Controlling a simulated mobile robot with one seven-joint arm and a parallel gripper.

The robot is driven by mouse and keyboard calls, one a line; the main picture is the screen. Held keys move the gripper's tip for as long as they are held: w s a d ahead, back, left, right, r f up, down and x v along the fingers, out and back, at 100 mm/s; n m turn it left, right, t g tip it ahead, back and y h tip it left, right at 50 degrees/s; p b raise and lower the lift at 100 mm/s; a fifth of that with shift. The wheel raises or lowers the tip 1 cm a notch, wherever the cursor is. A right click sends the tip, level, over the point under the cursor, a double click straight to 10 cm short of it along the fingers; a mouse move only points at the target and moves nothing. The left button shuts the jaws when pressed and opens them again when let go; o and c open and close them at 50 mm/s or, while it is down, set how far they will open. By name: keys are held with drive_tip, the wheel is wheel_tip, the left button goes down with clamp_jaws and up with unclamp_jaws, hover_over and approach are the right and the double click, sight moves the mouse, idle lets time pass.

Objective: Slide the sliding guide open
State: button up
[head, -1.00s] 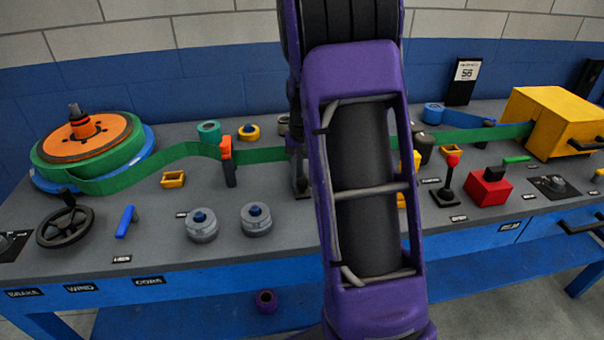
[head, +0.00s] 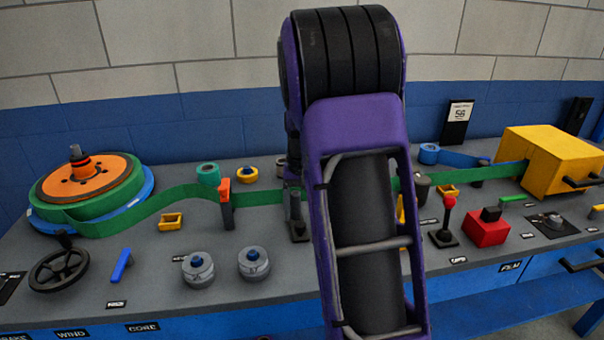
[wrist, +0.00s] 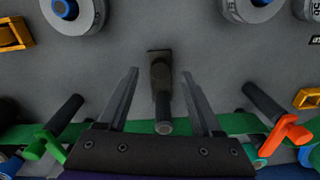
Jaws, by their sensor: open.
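A dark grey post on a small rectangular base, apparently the sliding guide, stands beside the green band (head: 258,198). In the head view this post (head: 298,224) shows just left of my arm, partly covered by it. In the wrist view the post (wrist: 161,88) rises between the two fingers of my gripper (wrist: 159,75). The gripper is open, one finger on each side, with a visible gap to the post on both sides.
An orange clip on a dark post (head: 225,200) stands to the left along the band. Two grey knobs (head: 253,264), a black handwheel (head: 58,272) and a large reel (head: 85,180) are left. A red block (head: 487,228), a black lever (head: 445,228) and a yellow box (head: 553,160) are right.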

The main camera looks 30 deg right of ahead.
sight(302, 225)
wheel_tip(302, 225, up, 14)
drive_tip(key=p, duration=0.2)
drive_tip(key=shift+r, duration=0.2)
drive_tip(key=shift+d, duration=0.1)
